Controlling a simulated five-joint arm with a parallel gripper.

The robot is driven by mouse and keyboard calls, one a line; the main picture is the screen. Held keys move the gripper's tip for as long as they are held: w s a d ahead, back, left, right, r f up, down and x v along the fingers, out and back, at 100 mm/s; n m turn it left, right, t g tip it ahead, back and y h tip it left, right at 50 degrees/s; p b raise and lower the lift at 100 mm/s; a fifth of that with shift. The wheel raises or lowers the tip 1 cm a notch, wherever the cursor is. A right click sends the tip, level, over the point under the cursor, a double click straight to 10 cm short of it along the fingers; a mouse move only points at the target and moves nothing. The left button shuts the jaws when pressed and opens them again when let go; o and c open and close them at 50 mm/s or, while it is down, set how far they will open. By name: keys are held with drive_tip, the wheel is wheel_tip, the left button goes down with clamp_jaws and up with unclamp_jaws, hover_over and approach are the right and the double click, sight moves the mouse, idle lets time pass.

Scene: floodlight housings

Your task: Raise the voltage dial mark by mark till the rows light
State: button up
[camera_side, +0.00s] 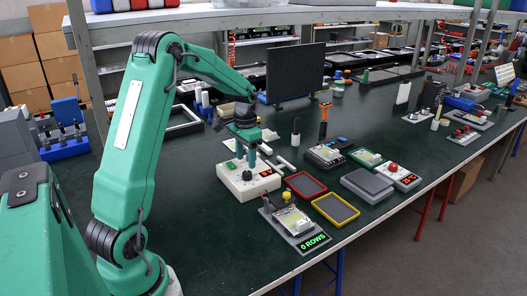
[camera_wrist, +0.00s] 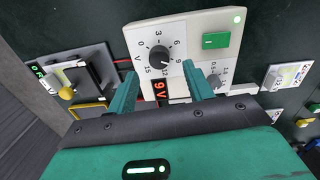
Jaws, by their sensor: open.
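The power supply, a cream box (camera_side: 232,184), stands on the dark green bench, and its face (camera_wrist: 205,30) fills the top of the wrist view. Its black voltage dial (camera_wrist: 158,53) has marks from 0 to 15, and the red readout (camera_wrist: 161,89) shows 9 V. The pointer is too small to read surely. My gripper (camera_side: 246,158) is over the supply, fingers pointing down. In the wrist view its green fingers (camera_wrist: 159,68) are apart, one toward each side of the dial; contact cannot be told. The floodlight board (camera_side: 291,222) has a green display (camera_side: 313,242) reading 0 ROWS.
The supply also has a green switch (camera_wrist: 215,40) and a smaller grey dial (camera_wrist: 213,82). A red-rimmed tray (camera_side: 305,186) and a yellow-rimmed tray (camera_side: 335,209) lie to the right of the supply. A dark upright panel (camera_side: 295,72) stands behind. Bare bench lies left of the floodlight board.

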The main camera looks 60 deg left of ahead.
sight(247, 174)
drive_tip(key=shift+r, duration=1.3)
drive_tip(key=shift+d+r, duration=0.4)
drive_tip(key=s+d+r+t, duration=0.1)
drive_tip(key=s+d+r, duration=0.2)
drive_tip(key=d+r, duration=0.3)
drive_tip(key=s+d+r+t, duration=0.2)
drive_tip(key=s+d+r, duration=0.2)
drive_tip(key=d, duration=0.4)
drive_tip(key=s+d+t, duration=0.2)
drive_tip(key=s+d, duration=0.7)
drive_tip(key=s, duration=0.2)
drive_tip(key=shift+r+m+t, duration=0.3)
drive_tip(key=shift+m+t, duration=0.1)
idle(2.1)
